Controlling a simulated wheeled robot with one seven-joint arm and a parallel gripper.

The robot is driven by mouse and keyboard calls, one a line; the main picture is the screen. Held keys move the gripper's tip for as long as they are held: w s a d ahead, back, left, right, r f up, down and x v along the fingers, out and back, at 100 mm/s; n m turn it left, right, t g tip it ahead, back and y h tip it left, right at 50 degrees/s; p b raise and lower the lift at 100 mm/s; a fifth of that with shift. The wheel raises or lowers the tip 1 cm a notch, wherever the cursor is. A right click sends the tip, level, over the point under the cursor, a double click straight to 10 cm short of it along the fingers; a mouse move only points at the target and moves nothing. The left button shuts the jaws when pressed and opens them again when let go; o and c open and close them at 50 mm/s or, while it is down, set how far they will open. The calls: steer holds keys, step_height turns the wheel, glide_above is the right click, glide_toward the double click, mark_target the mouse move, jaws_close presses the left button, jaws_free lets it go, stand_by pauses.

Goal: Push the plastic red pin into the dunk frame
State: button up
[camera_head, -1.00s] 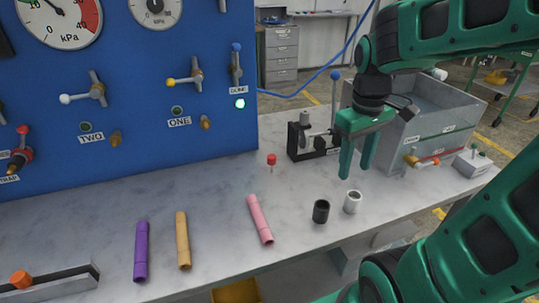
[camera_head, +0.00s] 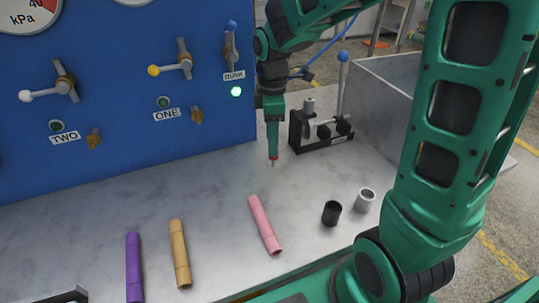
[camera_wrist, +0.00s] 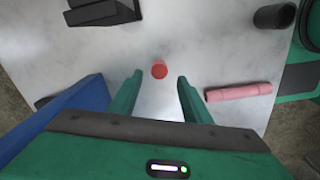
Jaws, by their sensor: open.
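The red pin (camera_head: 273,160) stands on the grey bench top, beside the blue panel. In the wrist view its round red head (camera_wrist: 159,69) lies between and slightly beyond the tips of my gripper (camera_wrist: 160,78). My gripper (camera_head: 273,150) points down over the pin with its fingers open, one on each side. It hides much of the pin's head in the head view. A black fixture (camera_head: 322,142) with a metal post and a blue-knobbed lever stands to the right of the pin. No label marks it as the dunk frame.
Pink (camera_head: 264,224), yellow (camera_head: 179,253) and purple (camera_head: 133,266) hoses lie in front. Black (camera_head: 331,213) and grey (camera_head: 365,200) cups stand right of them. The blue panel (camera_head: 110,105) rises at left; a metal tank (camera_head: 385,105) stands at right. The bench between pin and hoses is clear.

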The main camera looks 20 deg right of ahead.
mark_target(273, 159)
steer(key=shift+d+f, duration=0.2)
steer(key=shift+f, duration=1.15)
steer(key=shift+d+f, duration=0.15)
steer(key=shift+f, duration=1.2)
jaws_close()
